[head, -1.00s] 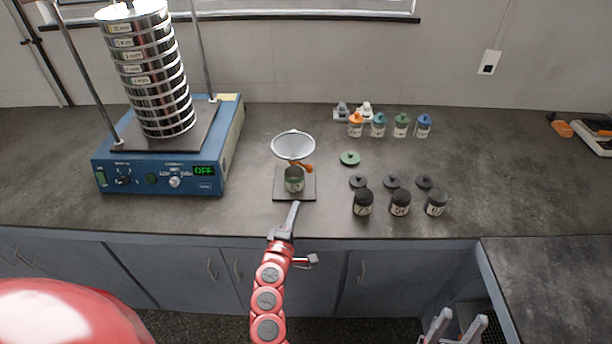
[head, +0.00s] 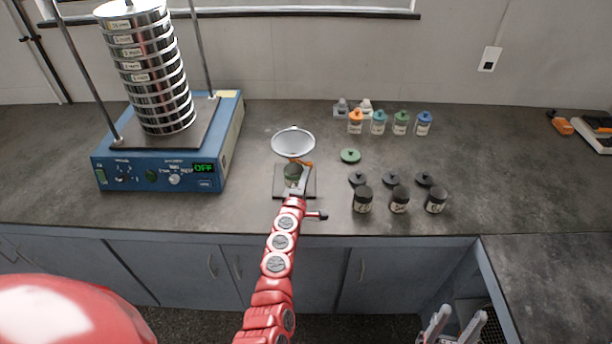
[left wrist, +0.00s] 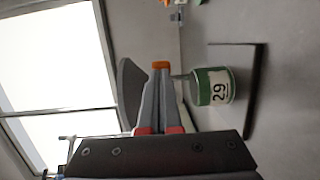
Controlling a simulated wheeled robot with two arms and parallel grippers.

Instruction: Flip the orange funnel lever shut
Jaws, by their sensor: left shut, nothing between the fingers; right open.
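The orange funnel lever (head: 304,162) sits just under the pale funnel (head: 293,141), pointing right in the head view. In the left wrist view an orange lever end (left wrist: 161,65) shows at my fingertips; whether they touch it I cannot tell. A green-banded jar (head: 292,174) stands below the funnel on the stand's dark base plate (head: 308,188); in the left wrist view it is labelled 29. My left gripper (head: 303,177) is shut and empty, just right of the jar and below the lever. My right gripper (head: 456,325) is open, low in front of the counter.
Several dark-capped jars (head: 400,200) and a loose green lid (head: 350,156) are right of the stand. Colour-capped bottles (head: 379,124) stand behind. The blue sieve shaker (head: 165,165) is at left, its display reading OFF. Bare counter lies between shaker and stand.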

